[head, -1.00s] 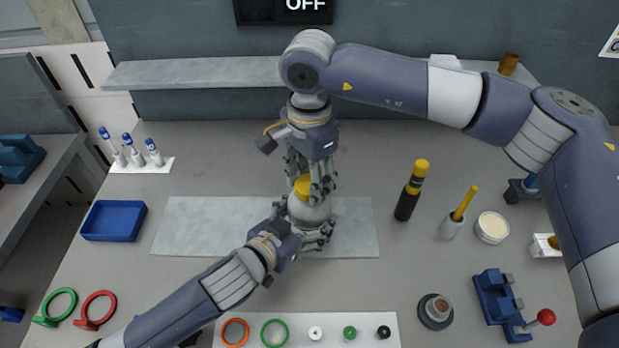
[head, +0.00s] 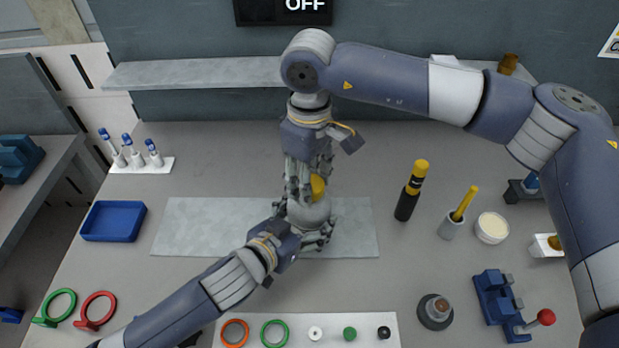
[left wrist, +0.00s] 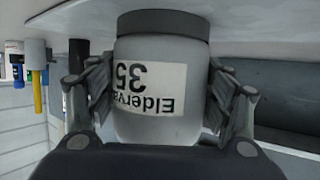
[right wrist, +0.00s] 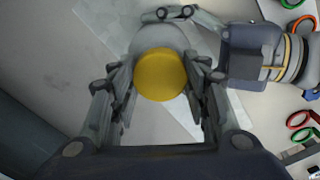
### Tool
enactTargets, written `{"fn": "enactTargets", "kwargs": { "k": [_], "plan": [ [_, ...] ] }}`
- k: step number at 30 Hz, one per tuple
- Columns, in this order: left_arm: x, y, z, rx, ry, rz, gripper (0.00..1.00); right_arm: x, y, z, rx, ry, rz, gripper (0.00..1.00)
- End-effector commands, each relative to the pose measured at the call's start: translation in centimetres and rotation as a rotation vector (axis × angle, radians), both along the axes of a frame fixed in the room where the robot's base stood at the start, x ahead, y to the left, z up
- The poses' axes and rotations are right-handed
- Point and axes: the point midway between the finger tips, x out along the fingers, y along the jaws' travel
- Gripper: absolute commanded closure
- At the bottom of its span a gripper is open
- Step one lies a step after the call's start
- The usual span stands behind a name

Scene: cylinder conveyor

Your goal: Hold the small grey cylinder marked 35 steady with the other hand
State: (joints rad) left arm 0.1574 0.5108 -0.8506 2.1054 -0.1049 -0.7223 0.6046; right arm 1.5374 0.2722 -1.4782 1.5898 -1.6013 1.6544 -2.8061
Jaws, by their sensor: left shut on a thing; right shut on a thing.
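The grey cylinder (head: 309,214) stands on the light mat, with a yellow top (head: 318,187). In the left wrist view the cylinder (left wrist: 150,118) shows a white label reading 35, upside down in the picture. My left gripper (head: 311,230) is shut around the cylinder's body from the front left, one finger on each side. My right gripper (head: 308,185) points down from above and is shut on the yellow top. The right wrist view shows the yellow top (right wrist: 161,75) between its fingers (right wrist: 160,90), with the grey body partly hidden beneath.
The light mat (head: 200,225) lies under the cylinder. A blue tray (head: 114,221) is at left. A black and yellow bottle (head: 408,195), a grey cup (head: 451,227) and a round pale-topped jar (head: 491,227) stand at right. A white strip (head: 300,340) with rings lies in front.

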Motion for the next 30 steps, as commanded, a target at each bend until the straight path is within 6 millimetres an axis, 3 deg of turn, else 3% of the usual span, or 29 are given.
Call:
{"fn": "enactTargets", "kwargs": {
  "k": [6, 14, 15, 17, 30],
  "plan": [
    [-0.17, 0.00, -0.32, 0.004, 0.007, -0.001, 0.94, 0.15, -0.09, 0.02, -0.001, -0.003, 0.151, 0.85],
    [-0.17, 0.00, -0.32, 0.004, 0.007, -0.002, 0.94, 0.15, -0.09, 0.02, -0.001, -0.004, 0.156, 0.85],
    [-0.17, 0.00, -0.32, 0.004, 0.007, -0.002, 0.94, 0.15, -0.09, 0.02, -0.001, -0.004, 0.155, 0.52],
    [-0.18, 0.00, -0.33, 0.004, 0.007, -0.002, 0.94, 0.15, -0.09, 0.02, -0.001, -0.003, 0.155, 0.39],
    [-0.16, 0.01, -0.33, 0.003, 0.007, -0.001, 0.94, 0.07, 0.01, 0.53, 0.000, -0.001, 0.156, 0.37]
  ]
}}
